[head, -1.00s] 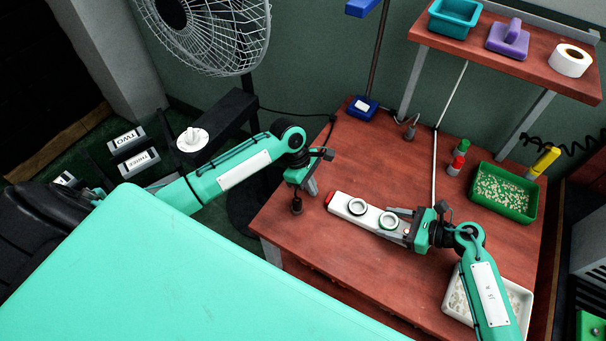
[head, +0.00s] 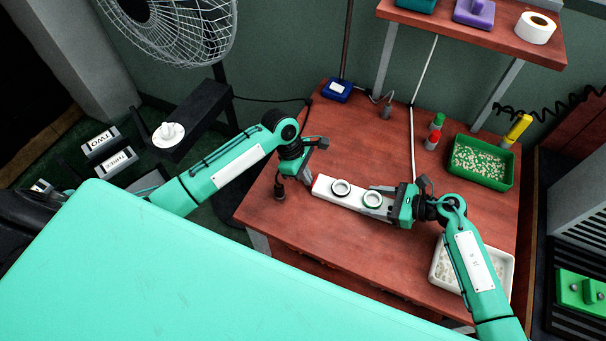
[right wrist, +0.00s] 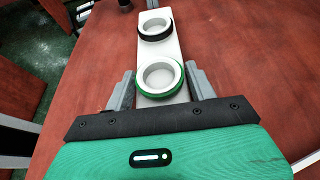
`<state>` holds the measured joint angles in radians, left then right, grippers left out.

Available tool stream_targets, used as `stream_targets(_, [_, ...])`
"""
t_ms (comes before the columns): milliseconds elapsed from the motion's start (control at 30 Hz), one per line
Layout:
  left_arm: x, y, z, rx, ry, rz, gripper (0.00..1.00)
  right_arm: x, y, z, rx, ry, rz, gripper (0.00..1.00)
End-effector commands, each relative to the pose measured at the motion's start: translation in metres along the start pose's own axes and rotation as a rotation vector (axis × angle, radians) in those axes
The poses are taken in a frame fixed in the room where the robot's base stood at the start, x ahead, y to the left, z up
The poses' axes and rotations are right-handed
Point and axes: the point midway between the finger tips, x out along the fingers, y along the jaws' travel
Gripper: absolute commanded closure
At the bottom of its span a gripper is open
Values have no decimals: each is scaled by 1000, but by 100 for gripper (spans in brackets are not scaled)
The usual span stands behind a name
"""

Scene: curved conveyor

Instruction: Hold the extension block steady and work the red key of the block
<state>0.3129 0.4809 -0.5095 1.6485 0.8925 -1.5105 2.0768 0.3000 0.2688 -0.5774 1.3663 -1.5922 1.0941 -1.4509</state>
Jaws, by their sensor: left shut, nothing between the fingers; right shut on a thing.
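The extension block (head: 352,197) is a long white bar lying on the red-brown table, with two round sockets on top. Its red key (head: 318,183) is at the left end in the head view. My right gripper (head: 388,200) is shut on the block's right end; the right wrist view shows its grey fingers along both sides of the block (right wrist: 168,57). My left gripper (head: 307,180) is shut and empty, right beside the red key end. I cannot tell whether it touches the key. The key is not clearly seen in the right wrist view.
A green bin (head: 482,162) of pale pieces and a white tray (head: 447,258) stand at the right. Red and green bottles (head: 432,140) stand at the back. A dark plug (head: 280,192) is near the left gripper. The table's middle front is clear.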

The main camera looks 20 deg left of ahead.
Motion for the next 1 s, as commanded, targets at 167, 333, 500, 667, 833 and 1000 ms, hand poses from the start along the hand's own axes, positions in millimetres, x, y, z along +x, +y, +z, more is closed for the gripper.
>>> stream_targets(167, [3, -3, 10, 11, -20, -6, 100, 6, 2, 3, -2, -7, 4, 80])
stream_targets(333, [1, -3, 3, 10, -20, -7, 100, 7, 3, 4, -2, -9, 6, 80])
stream_targets(500, [-11, -2, -28, 3, -9, -3, 100, 6, 3, 4, -2, -9, 6, 80])
stream_targets(667, [-47, 0, -35, 6, -6, 3, 100, 5, 2, 3, -2, -7, 4, 80])
stream_targets(833, [-83, 0, -37, 4, -3, 2, 100, 4, 1, 3, -2, -6, 3, 80])
stream_targets(1000, [-106, 1, -37, 2, -3, 2, 100, 3, 1, 3, -2, -6, 2, 80])
